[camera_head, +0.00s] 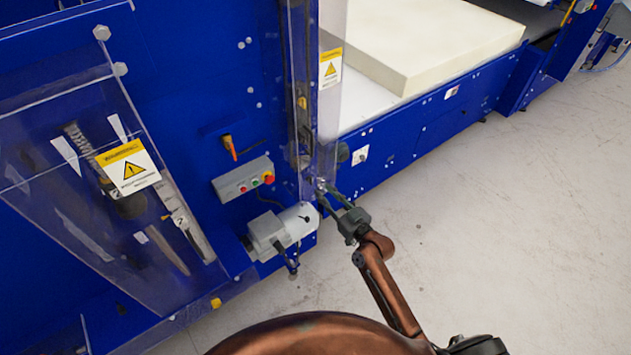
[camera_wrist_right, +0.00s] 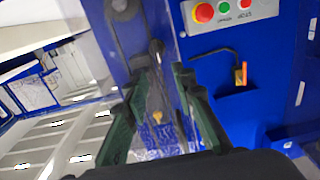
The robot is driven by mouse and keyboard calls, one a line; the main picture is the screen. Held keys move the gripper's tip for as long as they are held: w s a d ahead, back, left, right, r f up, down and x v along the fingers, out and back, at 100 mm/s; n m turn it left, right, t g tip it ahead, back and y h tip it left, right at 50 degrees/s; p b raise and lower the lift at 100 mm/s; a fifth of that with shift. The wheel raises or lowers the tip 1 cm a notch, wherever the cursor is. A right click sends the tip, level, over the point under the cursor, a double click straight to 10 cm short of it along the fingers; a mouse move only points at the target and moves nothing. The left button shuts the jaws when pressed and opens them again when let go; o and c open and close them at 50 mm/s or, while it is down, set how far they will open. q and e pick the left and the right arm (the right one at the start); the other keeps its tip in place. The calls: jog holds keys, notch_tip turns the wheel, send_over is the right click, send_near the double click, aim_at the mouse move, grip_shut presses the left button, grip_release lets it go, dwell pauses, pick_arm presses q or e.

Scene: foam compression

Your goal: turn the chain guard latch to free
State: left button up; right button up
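My right gripper (camera_head: 326,194) is at the lower end of a clear upright guard (camera_head: 327,115) on the blue machine. In the right wrist view its two fingers (camera_wrist_right: 160,75) stand apart. A dark lever-like part with a rounded end (camera_wrist_right: 157,48) shows between them; it may be the chain guard latch. I cannot tell whether either finger touches it. In the head view the latch is too small and covered to make out. My left gripper is not in view.
A grey button box (camera_head: 243,180) and a white motor-like unit (camera_head: 298,222) sit left of my gripper. A large clear cover (camera_head: 50,125) is at far left. A cream foam block (camera_head: 425,45) lies on the machine's bed. Open floor (camera_head: 500,220) is at right.

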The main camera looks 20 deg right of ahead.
aim_at(312, 179)
jog(key=p+x, duration=0.1)
jog(key=x, duration=0.5)
jog(key=shift+w+f, duration=0.1)
jog(key=shift+w, duration=0.05)
grip_shut()
